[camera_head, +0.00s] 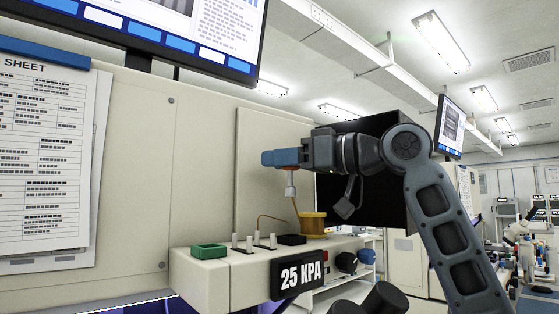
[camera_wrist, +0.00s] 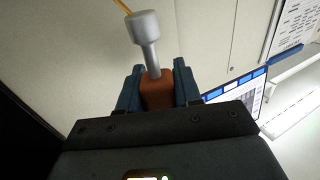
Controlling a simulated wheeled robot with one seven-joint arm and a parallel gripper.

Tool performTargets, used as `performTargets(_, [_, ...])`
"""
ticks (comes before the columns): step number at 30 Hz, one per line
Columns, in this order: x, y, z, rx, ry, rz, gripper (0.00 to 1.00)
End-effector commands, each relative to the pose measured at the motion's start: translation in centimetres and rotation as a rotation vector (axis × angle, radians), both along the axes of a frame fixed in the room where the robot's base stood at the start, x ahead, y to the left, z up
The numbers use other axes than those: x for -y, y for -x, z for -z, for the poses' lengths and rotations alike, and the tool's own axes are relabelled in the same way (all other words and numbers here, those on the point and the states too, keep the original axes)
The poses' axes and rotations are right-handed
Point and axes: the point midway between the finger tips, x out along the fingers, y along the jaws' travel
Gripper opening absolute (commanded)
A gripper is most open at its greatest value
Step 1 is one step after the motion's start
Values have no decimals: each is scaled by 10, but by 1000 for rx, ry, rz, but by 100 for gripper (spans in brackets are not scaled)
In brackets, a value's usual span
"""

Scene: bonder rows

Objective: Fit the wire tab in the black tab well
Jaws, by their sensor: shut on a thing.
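My gripper (camera_head: 268,158) is raised above the shelf of the machine, its blue fingers pointing left. In the wrist view, my gripper (camera_wrist: 158,92) is shut on the brown block of the wire tab (camera_wrist: 157,90). A grey metal stem with a wider head (camera_wrist: 146,30) stands out from the block, with a yellow wire at its end. In the head view, a pale grey part of the wire tab (camera_head: 291,189) hangs under the fingers, with wire running down toward the spool. The black tab well (camera_head: 292,239) is on the shelf below, apart from the tab; its opening cannot be made out.
A green well (camera_head: 209,251) sits at the shelf's left end. Several pale pins (camera_head: 249,243) stand between the wells. The machine's beige wall (camera_head: 210,170) rises behind. A "25 KPA" sign (camera_head: 299,275) fronts the shelf.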

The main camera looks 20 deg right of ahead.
Motion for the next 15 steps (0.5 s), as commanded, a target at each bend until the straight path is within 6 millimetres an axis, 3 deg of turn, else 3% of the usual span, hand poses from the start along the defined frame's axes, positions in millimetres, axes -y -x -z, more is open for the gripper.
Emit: performTargets(15, [0, 0, 33, 0, 0, 0, 0])
